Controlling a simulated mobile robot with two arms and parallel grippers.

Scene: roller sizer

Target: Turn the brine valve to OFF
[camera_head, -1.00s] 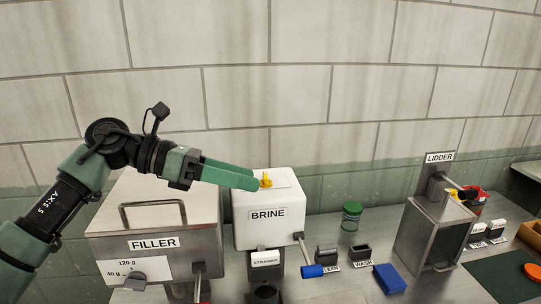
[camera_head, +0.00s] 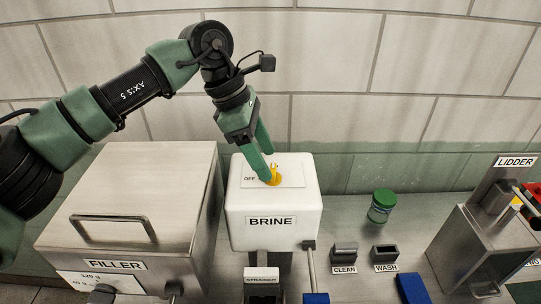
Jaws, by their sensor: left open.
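The brine tank is a white box labelled BRINE (camera_head: 232,215) in the middle of the head view. Its yellow valve (camera_head: 276,177) sits on a pale plate on top, with the word OFF printed to its left. My left gripper (camera_head: 267,166) is open and points down at the valve from above. One finger overlaps the left part of the valve in the picture, and the other is behind it. I cannot tell whether the fingers touch the valve. The fingers partly hide the valve, so its handle's direction is unclear. My right gripper is not in view.
A steel FILLER box (camera_head: 150,180) with a top handle stands close on the left. On the right are a green-lidded jar (camera_head: 382,206), CLEAN (camera_head: 344,255) and WASH (camera_head: 385,256) holders, a blue block (camera_head: 412,289) and the steel LIDDER (camera_head: 470,250). A tiled wall stands behind.

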